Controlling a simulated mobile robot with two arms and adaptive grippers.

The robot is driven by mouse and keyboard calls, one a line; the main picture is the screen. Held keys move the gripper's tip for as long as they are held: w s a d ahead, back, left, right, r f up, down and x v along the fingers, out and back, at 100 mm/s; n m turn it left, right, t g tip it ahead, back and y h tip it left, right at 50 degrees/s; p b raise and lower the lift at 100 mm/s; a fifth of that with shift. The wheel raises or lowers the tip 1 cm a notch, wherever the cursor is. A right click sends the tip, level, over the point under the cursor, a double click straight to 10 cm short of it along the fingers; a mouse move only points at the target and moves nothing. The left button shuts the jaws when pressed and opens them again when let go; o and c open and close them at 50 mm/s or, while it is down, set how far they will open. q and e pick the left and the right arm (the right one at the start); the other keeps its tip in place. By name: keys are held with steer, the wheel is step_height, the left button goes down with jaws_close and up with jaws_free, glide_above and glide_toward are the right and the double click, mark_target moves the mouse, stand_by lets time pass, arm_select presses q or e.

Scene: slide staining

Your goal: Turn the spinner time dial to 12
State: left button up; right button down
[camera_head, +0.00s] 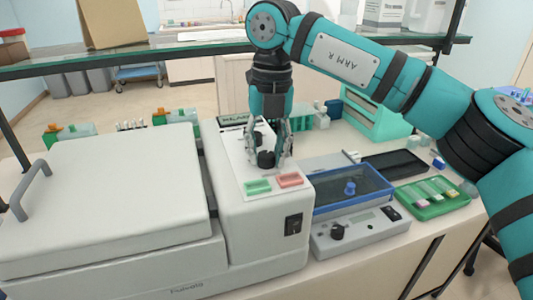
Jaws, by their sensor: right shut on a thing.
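The spinner (110,195) is a large white machine with a closed lid and a handle on the left. Its control panel (225,165) on the right part carries black dials, a green button (258,187) and a red button (289,180). My right gripper (268,158) points down over the panel, its fingers around a black dial (266,159), shut on it. The numbers around the dial are too small to read, and the fingers partly hide a second dark knob behind. My left gripper is not in view.
Right of the spinner are a blue-rimmed tray (345,192), a scale-like device with a black knob (360,232) and a green slide tray (432,197). A black tray (395,164) and a teal rack (375,117) stand behind. A glass shelf (190,46) crosses above the bench.

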mark_target(270, 153)
steer(key=shift+r+m, duration=0.15)
steer(key=shift+m, duration=0.45)
steer(key=c, duration=0.9)
jaws_free()
steer(key=shift+c, duration=0.2)
step_height(270, 153, up, 12)
steer(key=shift+d, duration=0.3)
